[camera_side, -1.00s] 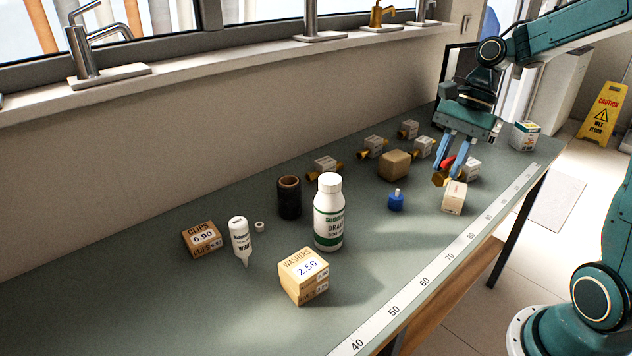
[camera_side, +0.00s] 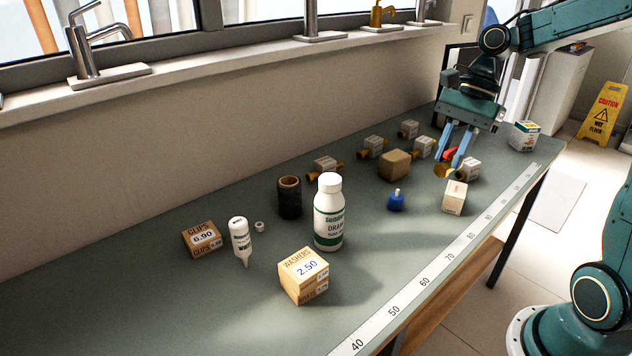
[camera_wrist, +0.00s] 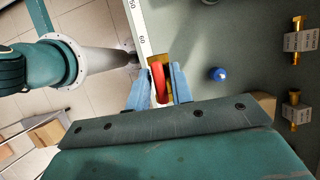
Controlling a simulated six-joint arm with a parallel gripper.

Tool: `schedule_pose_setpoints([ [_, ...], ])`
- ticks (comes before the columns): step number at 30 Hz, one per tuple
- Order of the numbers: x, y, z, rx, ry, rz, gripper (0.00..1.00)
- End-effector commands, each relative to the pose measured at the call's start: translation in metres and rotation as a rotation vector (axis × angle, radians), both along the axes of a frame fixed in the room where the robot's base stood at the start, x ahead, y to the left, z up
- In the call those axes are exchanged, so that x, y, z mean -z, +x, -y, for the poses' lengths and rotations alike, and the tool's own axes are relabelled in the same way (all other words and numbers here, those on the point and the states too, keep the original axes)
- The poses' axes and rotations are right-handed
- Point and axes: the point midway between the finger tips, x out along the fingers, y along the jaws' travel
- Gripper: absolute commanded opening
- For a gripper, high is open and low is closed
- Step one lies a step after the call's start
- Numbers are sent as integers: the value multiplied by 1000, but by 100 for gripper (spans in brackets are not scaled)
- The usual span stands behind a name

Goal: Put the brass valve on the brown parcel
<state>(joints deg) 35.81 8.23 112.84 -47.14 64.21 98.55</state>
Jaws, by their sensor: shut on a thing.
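My gripper (camera_side: 450,160) is at the far right part of the bench, shut on the brass valve (camera_side: 442,172). The valve has a red handle, which shows between the blue fingers in the side view. In the wrist view my gripper (camera_wrist: 158,92) has the red handle of the valve (camera_wrist: 160,82) between its fingers, with a bit of brass beyond. The brown parcel (camera_side: 394,165) is a plain brown box on the bench, left of my gripper and apart from it. Nothing sits on its top. The fingers hide part of the valve.
Several labelled brass fittings (camera_side: 372,147) lie behind and around the parcel. A small cream box (camera_side: 454,197) stands below my gripper, and a blue-capped item (camera_side: 397,202) in front of the parcel. A white bottle (camera_side: 329,212) and dark roll (camera_side: 289,198) stand further left.

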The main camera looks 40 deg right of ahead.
Motion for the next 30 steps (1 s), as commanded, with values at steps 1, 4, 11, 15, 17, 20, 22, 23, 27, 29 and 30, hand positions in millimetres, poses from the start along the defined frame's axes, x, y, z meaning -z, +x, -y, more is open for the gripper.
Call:
schedule_pose_setpoints([
  [1,0,2,1,7,0,0,0],
  [4,0,8,6,32,0,1,0],
  [11,3,41,30,169,0,0,0],
  [15,6,71,52,301,0,1,0],
  [17,8,85,62,363,0,1,0],
  [20,12,109,79,470,0,1,0],
  [22,15,125,91,545,0,2,0],
  [23,16,132,96,576,0,2,0],
  [27,23,162,119,726,0,1,0],
  [29,26,175,129,789,0,2,0],
  [30,29,183,135,831,0,1,0],
])
